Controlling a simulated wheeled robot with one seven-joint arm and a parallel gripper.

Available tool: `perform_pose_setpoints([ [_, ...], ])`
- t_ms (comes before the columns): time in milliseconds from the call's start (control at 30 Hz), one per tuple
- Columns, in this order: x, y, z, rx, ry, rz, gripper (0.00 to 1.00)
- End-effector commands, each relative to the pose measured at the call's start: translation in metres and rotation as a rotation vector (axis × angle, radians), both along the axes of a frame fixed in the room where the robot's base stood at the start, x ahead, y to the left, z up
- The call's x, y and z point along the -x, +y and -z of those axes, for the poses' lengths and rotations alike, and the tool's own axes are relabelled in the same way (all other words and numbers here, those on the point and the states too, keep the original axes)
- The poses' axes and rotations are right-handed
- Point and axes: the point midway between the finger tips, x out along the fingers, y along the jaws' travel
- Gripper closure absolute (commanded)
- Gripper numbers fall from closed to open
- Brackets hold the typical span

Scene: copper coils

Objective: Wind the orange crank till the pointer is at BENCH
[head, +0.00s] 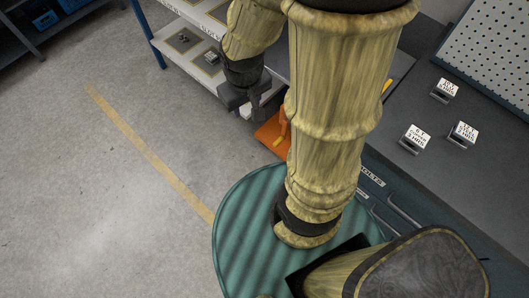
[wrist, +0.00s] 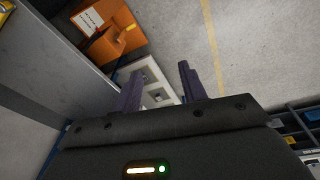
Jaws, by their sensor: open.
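I cannot tell which part is the crank. No pointer or BENCH mark can be made out. My gripper (wrist: 160,70) is open and empty, its two dark fingers apart.
A shelf unit (head: 188,70) with pale trays stands behind the gripper. A grey bench (head: 450,185) with several small labelled blocks (head: 414,138) and a pegboard (head: 500,50) is at the right. Open floor with a yellow line (head: 145,145) lies left.

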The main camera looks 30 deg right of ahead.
Motion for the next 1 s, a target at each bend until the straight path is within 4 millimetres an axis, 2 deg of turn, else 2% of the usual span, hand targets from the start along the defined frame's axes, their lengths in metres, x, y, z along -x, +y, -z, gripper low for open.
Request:
perform_pose_setpoints([
  [33, 0.001, -0.002, 0.033, 0.023, 0.027, -0.035, 0.58],
  [200, 0.003, -0.014, 0.098, 0.119, 0.118, -0.178, 0.58],
  [667, 0.000, -0.053, 0.255, 0.402, 0.348, -0.572, 0.58],
  [1000, -0.018, -0.080, 0.357, 0.635, 0.508, -0.880, 0.58],
])
